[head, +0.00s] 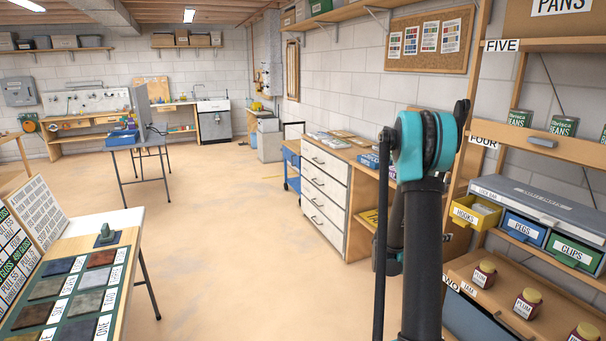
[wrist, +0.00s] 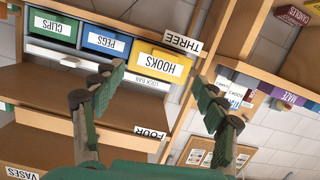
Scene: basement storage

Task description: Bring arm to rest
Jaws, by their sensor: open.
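My arm (head: 420,240) rises at the right of the head view, with its teal joint near the top; the gripper itself cannot be made out there. In the wrist view my gripper (wrist: 160,80) has its two green fingers spread wide apart with nothing between them. Beyond the fingers, the wrist view shows the shelf rack upside down. The yellow HOOKS drawer (wrist: 158,66) appears behind the gap between the fingers, and I cannot tell how far off it is.
The rack with the yellow HOOKS bin (head: 476,214), PEGS drawer (head: 524,230), CLIPS drawer (head: 573,253) and plum jars (head: 527,303) stands close right of my arm. A white drawer cabinet (head: 325,200) is behind. A sample table (head: 75,280) is at left. The middle floor is clear.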

